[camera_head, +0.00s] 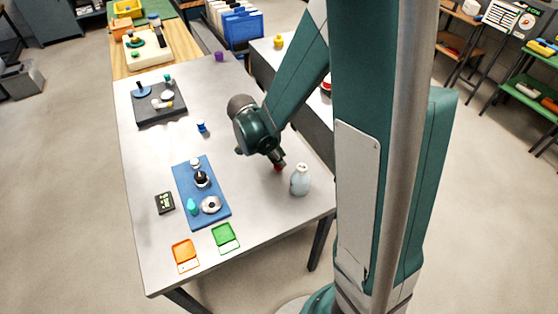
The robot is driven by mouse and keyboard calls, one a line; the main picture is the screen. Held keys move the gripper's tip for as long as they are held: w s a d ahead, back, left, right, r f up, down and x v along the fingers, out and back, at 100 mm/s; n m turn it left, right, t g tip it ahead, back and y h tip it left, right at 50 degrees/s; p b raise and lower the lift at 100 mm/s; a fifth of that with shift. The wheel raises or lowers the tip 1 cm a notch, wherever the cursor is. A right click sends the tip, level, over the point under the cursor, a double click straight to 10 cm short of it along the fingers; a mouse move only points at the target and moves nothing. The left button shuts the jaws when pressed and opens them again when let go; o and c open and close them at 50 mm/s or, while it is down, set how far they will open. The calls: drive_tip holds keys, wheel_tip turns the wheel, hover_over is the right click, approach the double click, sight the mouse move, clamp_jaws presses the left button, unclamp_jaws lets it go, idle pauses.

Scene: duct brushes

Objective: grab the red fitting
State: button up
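The red fitting (278,168) shows as a small dark red bit at the tip of my gripper (277,163), low over or on the grey table (255,205). Most of it is hidden behind the gripper. My gripper points down at it from above. The fingers are too small and too covered to tell whether they are open or shut on it.
A blue mat (217,184) with several parts lies to the left. A small blue piece (201,127), a dark tray (150,118), an orange tray (185,253) and a green tray (225,236) are also on the table.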

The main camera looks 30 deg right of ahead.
drive_tip(key=shift+r+p, duration=1.05)
drive_tip(key=shift+r, duration=3.55)
